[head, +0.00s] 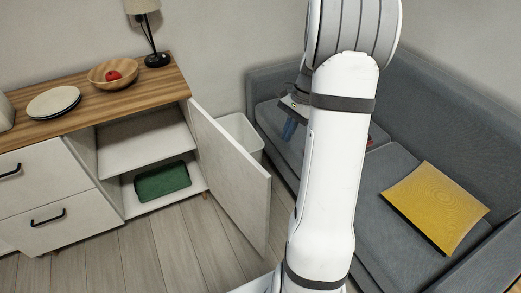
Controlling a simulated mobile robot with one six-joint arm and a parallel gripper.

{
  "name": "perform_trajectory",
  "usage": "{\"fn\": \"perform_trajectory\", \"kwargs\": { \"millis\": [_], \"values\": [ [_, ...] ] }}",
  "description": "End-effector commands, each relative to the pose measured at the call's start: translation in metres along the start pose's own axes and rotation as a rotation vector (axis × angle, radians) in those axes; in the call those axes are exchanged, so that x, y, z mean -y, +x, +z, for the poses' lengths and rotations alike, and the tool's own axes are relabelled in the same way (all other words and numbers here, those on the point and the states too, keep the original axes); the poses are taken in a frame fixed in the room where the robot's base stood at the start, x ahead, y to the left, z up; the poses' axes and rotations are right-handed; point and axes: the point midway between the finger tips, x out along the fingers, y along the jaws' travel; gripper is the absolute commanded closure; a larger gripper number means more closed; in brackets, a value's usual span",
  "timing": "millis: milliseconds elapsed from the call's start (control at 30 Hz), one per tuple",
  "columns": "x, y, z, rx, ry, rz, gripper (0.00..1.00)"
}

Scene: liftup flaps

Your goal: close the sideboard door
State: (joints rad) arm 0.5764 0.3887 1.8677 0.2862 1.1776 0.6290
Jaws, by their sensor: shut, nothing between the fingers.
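The sideboard (98,95) stands at the left, with a wooden top and white body. Its door (232,172) is wide open, hinged at the cabinet's right side and swung out into the room. I see the door's plain inner face; no handle shows on it.
The open compartment holds a green tray (162,181). A white bin (240,130) stands behind the door. A grey sofa (440,105) with a yellow cushion (435,207) fills the right. Plates, a bowl (113,76) and a lamp stand on top. Floor before the cabinet is clear.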

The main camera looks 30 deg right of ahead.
Motion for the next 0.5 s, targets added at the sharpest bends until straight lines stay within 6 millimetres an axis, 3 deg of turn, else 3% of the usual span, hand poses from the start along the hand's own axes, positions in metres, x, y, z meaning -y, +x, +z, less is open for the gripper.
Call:
{"fn": "perform_trajectory", "kwargs": {
  "millis": [167,500],
  "values": [
    [0.001,0.018,0.001,0.002,-0.004,0.003,1.00],
    [0.003,0.091,0.004,0.003,-0.013,0.008,1.00]
  ]
}}
